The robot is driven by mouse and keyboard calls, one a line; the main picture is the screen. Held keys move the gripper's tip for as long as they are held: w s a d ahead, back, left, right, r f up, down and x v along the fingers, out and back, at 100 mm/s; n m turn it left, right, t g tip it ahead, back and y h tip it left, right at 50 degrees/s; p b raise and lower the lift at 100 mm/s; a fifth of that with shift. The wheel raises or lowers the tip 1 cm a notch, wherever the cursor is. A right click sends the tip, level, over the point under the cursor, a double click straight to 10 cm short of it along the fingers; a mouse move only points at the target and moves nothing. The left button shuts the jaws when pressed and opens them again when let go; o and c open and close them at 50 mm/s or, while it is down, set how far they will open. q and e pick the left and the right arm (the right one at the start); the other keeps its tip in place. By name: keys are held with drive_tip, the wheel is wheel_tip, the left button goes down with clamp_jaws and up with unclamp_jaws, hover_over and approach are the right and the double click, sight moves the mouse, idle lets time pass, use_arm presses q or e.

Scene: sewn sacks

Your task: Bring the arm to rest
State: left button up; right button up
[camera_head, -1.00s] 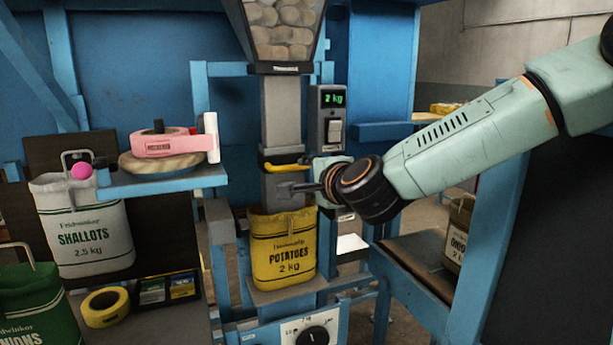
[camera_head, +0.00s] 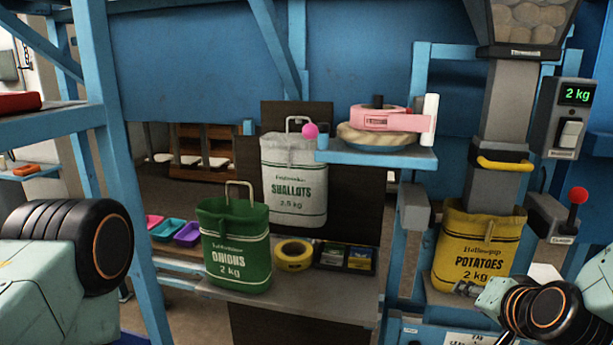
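My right gripper (camera_head: 467,288) is at the lower right, in front of the lower part of the yellow potatoes sack (camera_head: 478,245). It looks small and dark, and I cannot tell whether its fingers are apart or touch the sack. The sack stands under the grey filling spout (camera_head: 503,110). My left arm shows at the lower left edge only as a black wrist joint and pale green link; its gripper is out of view.
A green onions sack (camera_head: 236,245) stands on the bench (camera_head: 300,295), with a white shallots sack (camera_head: 294,180) behind it. A yellow tape roll (camera_head: 294,255) lies beside the green sack. A blue shelf (camera_head: 375,155) holds a pink tape dispenser (camera_head: 385,118). A red-knobbed lever (camera_head: 577,196) is at right.

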drive_tip(key=s+a+f+n+g+b, duration=0.1)
drive_tip(key=s+a+f+n+g, duration=0.1)
drive_tip(key=s+f, duration=0.8)
drive_tip(key=s+a+f+n+g+b, duration=0.2)
drive_tip(key=s+f+g, duration=0.3)
drive_tip(key=s+f, duration=0.6)
drive_tip(key=s+a+f+n+g+b, duration=0.1)
drive_tip(key=s+a+f+n+g, duration=0.1)
drive_tip(key=s+f, duration=0.9)
drive_tip(key=shift+s+a+n+g, duration=0.15)
drive_tip(key=shift+s+n+g, duration=0.1)
drive_tip(key=shift+n+g, duration=0.6)
